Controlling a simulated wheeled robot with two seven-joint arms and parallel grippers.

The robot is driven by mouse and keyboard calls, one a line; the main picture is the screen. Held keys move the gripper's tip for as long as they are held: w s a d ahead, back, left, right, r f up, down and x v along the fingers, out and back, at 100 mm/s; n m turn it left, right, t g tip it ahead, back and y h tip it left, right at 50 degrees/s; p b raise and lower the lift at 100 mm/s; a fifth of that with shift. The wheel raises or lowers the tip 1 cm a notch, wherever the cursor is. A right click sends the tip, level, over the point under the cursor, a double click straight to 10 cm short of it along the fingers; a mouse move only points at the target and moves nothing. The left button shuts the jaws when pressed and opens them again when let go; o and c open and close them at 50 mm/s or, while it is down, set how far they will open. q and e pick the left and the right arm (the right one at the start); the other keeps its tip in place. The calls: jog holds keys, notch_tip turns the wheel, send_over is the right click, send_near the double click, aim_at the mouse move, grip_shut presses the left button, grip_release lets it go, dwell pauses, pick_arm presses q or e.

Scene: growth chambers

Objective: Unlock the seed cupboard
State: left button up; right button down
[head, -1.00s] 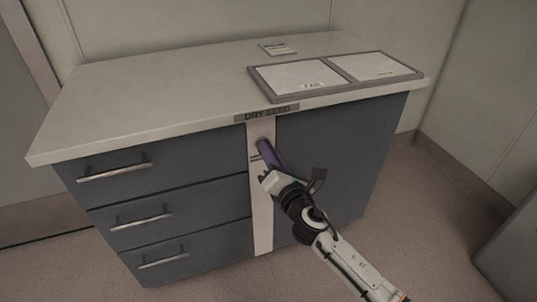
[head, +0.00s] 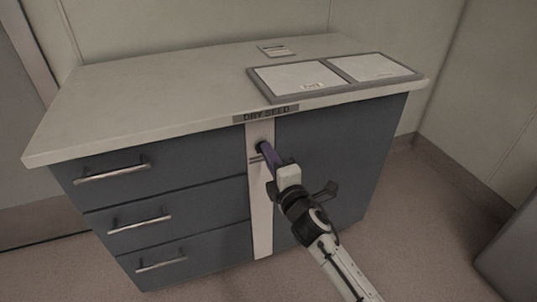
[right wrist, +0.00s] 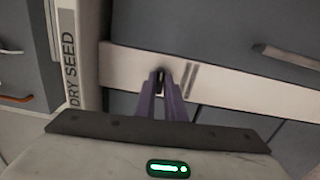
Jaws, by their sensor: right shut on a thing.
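The seed cupboard is a grey-blue cabinet (head: 335,165) with a "DRY SEED" label (head: 266,114) on its worktop edge. My right gripper (head: 263,149), with long purple fingers, reaches the upper part of this strip. The right wrist view shows the fingers (right wrist: 160,78) close together at a small dark piece on the strip (right wrist: 240,83), seemingly the key at the lock. The fingertips hide most of it, so its turn is unclear. My left gripper is out of view.
Three drawers with bar handles (head: 113,173) fill the cabinet's left side and look shut. A grey-framed tray (head: 262,89) with two pale panels and a small card (head: 276,50) lie on the worktop.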

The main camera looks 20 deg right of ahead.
jog(key=shift+m, duration=0.4)
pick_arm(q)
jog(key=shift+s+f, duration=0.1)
pick_arm(e)
jog(key=c, duration=1.8)
grip_release()
jog(key=shift+c, duration=0.2)
pick_arm(q)
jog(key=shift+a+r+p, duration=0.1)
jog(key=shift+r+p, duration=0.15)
jog(key=shift+p, duration=0.35)
pick_arm(e)
jog(key=s, duration=1)
jog(key=shift+s+d, duration=0.15)
